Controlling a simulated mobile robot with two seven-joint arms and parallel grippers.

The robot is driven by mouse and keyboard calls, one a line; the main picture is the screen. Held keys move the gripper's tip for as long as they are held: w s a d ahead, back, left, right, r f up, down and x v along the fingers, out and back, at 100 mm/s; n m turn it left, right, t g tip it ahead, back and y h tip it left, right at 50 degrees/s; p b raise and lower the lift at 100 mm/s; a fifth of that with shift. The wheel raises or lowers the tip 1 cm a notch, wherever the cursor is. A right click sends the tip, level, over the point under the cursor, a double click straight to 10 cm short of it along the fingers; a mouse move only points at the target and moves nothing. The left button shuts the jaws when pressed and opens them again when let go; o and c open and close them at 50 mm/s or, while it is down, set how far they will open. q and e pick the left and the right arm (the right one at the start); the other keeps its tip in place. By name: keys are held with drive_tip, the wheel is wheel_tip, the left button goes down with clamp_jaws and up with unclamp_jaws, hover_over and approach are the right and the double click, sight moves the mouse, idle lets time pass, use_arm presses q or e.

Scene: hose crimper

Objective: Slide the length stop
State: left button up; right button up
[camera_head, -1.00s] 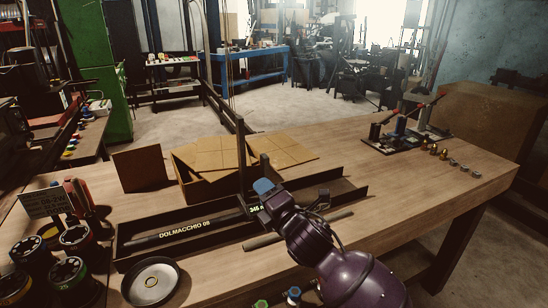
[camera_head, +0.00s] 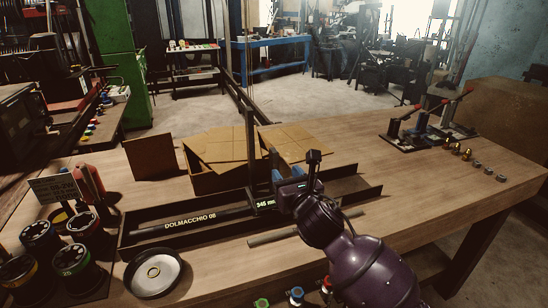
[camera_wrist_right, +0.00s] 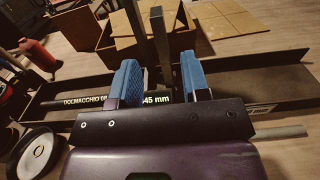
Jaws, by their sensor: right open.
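The length stop (camera_head: 264,203) sits on a long dark trough (camera_head: 140,247) on the wooden bench. Its small display reads 345 mm. A tall dark post (camera_head: 250,150) rises beside it, and a shorter post (camera_head: 275,158) stands to the right. A black hose marked DOLMACCHIO 08 (camera_head: 190,222) lies in the trough. My right gripper (camera_head: 294,182) is over the trough, just right of the display. Its blue fingers are apart in the right wrist view (camera_wrist_right: 160,82), with a dark post (camera_wrist_right: 158,40) seen between them. I cannot tell whether they touch it. My left gripper is out of view.
A cardboard box (camera_head: 225,150) stands behind the trough. A round metal dish (camera_head: 153,272) and several black dies (camera_head: 76,255) are at the front left. A thin rod (camera_head: 285,232) lies in front of the trough.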

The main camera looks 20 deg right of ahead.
sight(276, 161)
drive_tip(key=w, duration=0.9)
drive_tip(key=shift+w+a, duration=0.1)
drive_tip(key=shift+a, duration=0.1)
clamp_jaws()
